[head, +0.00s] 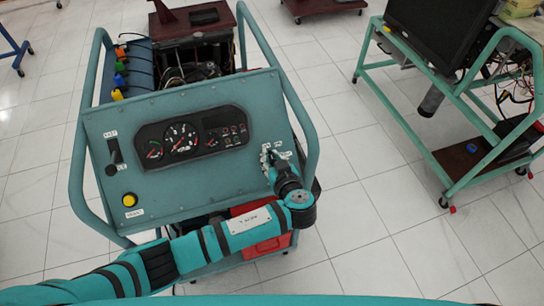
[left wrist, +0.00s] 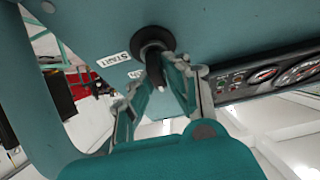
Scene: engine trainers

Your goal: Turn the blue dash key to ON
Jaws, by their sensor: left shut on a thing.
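The teal dash panel (head: 190,190) of the engine trainer stands in front of me. My left gripper (head: 268,152) is at the right side of this panel, at the key switch. In the left wrist view, the black round key switch (left wrist: 152,40) sticks out from the panel, beside a START label (left wrist: 114,60). The fingers of my left gripper (left wrist: 167,68) are closed in just below the switch, on the dash key. The key is mostly hidden between the fingers, so its blue colour and exact angle cannot be told. My right gripper is out of view.
The gauge cluster (head: 190,136) sits left of my left gripper. A yellow button (head: 129,199) is at the panel's lower left. Teal frame tubes (head: 302,115) flank the panel. Another trainer cart (head: 440,175) stands at the right, with open tiled floor between.

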